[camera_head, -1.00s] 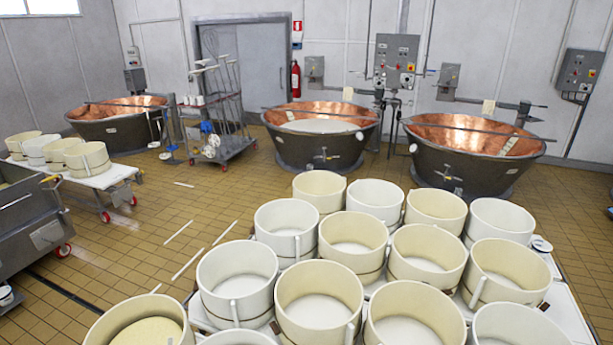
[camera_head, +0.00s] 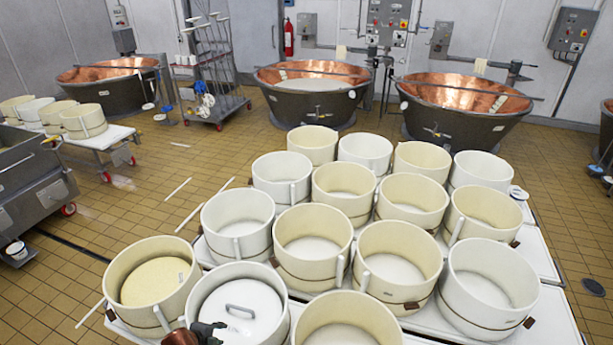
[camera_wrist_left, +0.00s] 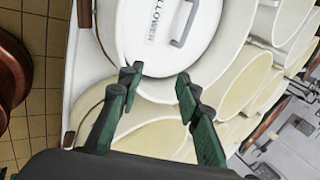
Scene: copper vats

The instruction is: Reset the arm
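My left gripper (camera_head: 208,329) shows at the bottom edge of the head view, by the near rim of a white mould (camera_head: 277,312). Inside that mould lies a white lid (camera_head: 232,318) with a grey handle. In the left wrist view my left gripper (camera_wrist_left: 158,78) has its two dark green fingers spread apart with nothing between them. The lid (camera_wrist_left: 185,25), with lettering and its handle, lies beyond the fingertips. My right gripper is in neither view.
Several round cream and white moulds (camera_head: 399,264) crowd the white table (camera_head: 548,315). Copper vats (camera_head: 465,102) stand along the back wall. A wheeled rack (camera_head: 212,85) and a low cart (camera_head: 110,139) stand at the left. Tiled floor (camera_head: 130,215) is mostly open there.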

